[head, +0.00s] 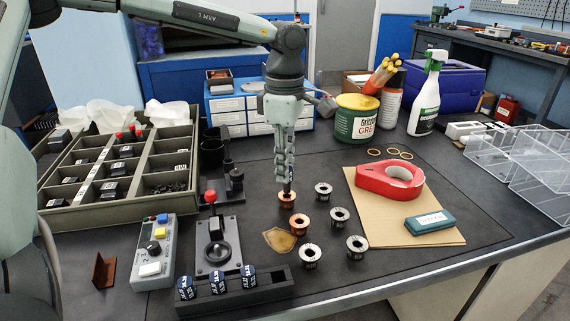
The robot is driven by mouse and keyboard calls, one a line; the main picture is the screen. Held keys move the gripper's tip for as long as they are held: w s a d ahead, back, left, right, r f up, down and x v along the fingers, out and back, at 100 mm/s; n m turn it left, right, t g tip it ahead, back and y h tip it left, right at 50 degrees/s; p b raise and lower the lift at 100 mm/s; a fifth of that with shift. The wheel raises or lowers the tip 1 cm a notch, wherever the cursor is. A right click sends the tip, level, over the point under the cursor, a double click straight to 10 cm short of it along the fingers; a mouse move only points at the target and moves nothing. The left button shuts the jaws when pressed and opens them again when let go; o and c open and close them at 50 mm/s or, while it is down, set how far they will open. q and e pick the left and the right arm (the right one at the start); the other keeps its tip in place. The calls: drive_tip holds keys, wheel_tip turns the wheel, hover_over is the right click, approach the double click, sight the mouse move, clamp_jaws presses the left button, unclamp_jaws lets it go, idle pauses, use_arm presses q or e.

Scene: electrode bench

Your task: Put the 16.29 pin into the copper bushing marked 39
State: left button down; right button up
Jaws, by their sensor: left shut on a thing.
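My left gripper (287,172) points straight down, its fingers shut on a dark, upright pin (287,187). Most of the pin is hidden between the fingers; its size marking cannot be read. The pin's lower end is at the mouth of the rear copper bushing (286,201); I cannot tell whether it is inside or just above. A second copper bushing (299,226) stands closer to the front. I cannot read a 39 on either one. My right gripper is not in view.
Several steel bushings, such as one (340,217), stand to the right and front. A black rack (268,289) holds blue-topped pieces. A joystick box (218,244), a control box (153,262) and a compartment tray (70,219) are left. Red tape (381,182) lies on cardboard (388,229).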

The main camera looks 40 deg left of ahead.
use_arm(q)
drive_tip(key=shift+b, duration=0.65)
idle(1.0)
drive_tip(key=shift+f+b, duration=1.85)
drive_tip(key=shift+b, duration=0.1)
drive_tip(key=c, duration=1.3)
unclamp_jaws()
drive_tip(key=shift+c, duration=0.2)
wheel_tip(320, 180, up, 12)
drive_tip(key=shift+r, duration=0.1)
